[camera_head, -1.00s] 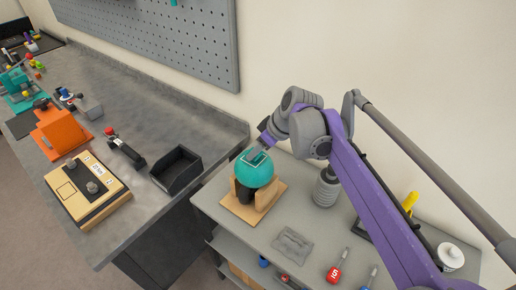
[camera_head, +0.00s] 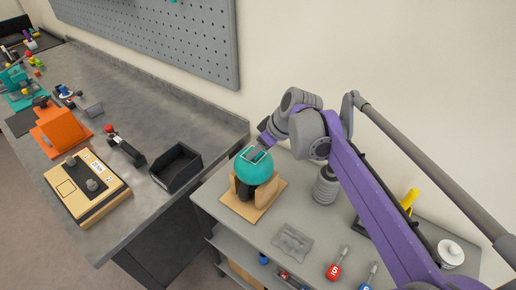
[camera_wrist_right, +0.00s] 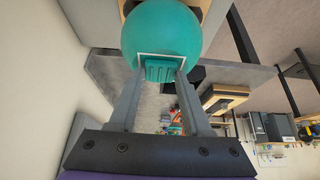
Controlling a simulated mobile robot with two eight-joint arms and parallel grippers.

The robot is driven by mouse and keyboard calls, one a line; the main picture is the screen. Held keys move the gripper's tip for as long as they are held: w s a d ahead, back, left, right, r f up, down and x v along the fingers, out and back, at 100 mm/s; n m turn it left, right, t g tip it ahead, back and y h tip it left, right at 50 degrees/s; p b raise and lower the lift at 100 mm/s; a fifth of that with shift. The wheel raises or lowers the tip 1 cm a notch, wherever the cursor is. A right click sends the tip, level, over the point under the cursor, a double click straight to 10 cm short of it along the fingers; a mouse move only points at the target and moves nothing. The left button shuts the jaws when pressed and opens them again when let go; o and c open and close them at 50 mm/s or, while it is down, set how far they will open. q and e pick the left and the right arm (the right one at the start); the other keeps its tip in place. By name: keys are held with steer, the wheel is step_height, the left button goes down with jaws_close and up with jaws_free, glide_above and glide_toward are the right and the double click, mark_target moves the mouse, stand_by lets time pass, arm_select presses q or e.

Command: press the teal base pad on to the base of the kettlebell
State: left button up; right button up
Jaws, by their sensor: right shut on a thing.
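The kettlebell (camera_head: 254,173) is a teal ball held base up in a wooden cradle (camera_head: 237,207) on the grey side table. It also shows at the top of the right wrist view (camera_wrist_right: 160,28). A pale square outline marks its flat base. My right gripper (camera_wrist_right: 160,82) is shut on the ribbed teal base pad (camera_wrist_right: 160,69), which sits between its fingertips at the edge of that outline. In the head view the gripper (camera_head: 256,153) reaches the top of the ball; whether the pad lies flat there is hidden. My left gripper is out of view.
A grey crumpled cloth (camera_head: 292,242) and a red-handled tool (camera_head: 337,264) lie in front. The workbench at left holds a black bin (camera_head: 176,168) and an orange fixture (camera_head: 62,128).

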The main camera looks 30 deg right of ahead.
steer(key=o, duration=1.2)
steer(key=v, duration=1)
steer(key=shift+s+r, duration=0.2)
steer(key=shift+r, duration=0.1)
